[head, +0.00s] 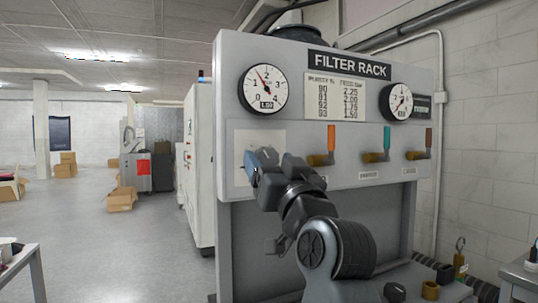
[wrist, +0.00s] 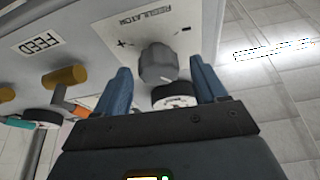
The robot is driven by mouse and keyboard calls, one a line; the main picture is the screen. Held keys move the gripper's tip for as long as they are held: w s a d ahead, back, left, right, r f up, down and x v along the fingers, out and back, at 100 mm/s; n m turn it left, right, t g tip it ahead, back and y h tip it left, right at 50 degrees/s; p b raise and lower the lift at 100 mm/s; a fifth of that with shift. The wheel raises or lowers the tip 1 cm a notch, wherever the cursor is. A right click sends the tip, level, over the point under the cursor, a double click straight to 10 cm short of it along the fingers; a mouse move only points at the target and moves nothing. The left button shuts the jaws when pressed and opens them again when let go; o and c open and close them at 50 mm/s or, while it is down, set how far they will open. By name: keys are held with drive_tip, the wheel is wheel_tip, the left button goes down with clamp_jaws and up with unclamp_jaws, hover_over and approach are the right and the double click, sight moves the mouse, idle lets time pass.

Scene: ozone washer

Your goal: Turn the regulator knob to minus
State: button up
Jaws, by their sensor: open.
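The regulator knob (wrist: 158,64) is a dark grey round knob on a pale plate (wrist: 140,36) in the wrist view. The plate reads REGULATOR upside down, with a plus mark at picture left and a minus mark at picture right. My gripper (wrist: 160,75) is open, its two blue fingers on either side of the knob. A gap shows between the knob and each finger in the picture; contact is not visible. In the head view my gripper (head: 258,163) is in front of the pale plate (head: 244,138) at the panel's lower left and hides the knob.
The grey FILTER RACK panel (head: 325,150) carries a left gauge (head: 263,89), a right gauge (head: 396,102) and a printed table (head: 335,98). Valves with an orange handle (head: 331,138) and a teal handle (head: 386,138) lie right of my gripper. Open floor lies at left.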

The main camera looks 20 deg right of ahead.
drive_tip(key=shift+w+r, duration=0.15)
drive_tip(key=shift+w, duration=0.3)
drive_tip(key=shift+d, duration=0.1)
drive_tip(key=c, duration=1.1)
drive_tip(key=shift+o, duration=0.2)
